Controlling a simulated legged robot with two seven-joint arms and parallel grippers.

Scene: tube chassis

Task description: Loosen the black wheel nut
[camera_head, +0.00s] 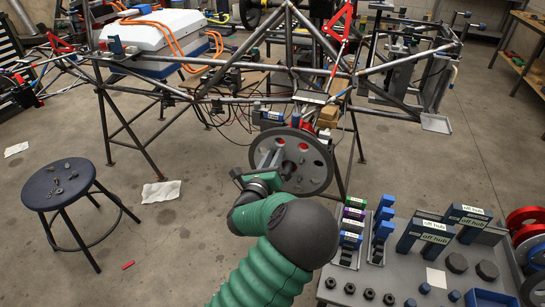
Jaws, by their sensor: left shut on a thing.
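A grey wheel (319,165) with round holes is mounted upright on the tube chassis (235,93). Red parts show at its hub and behind its upper rim. My left gripper (283,164), on a green arm from the bottom, reaches the wheel's middle from its left front. Its jaws are shut at the hub, on what appears to be the black wheel nut. The nut is small, dark and mostly hidden by the fingers, so its seating cannot be made out. My right gripper is not in view.
A dark blue stool (77,190) with small loose parts stands left. Chassis stand legs flank the wheel.

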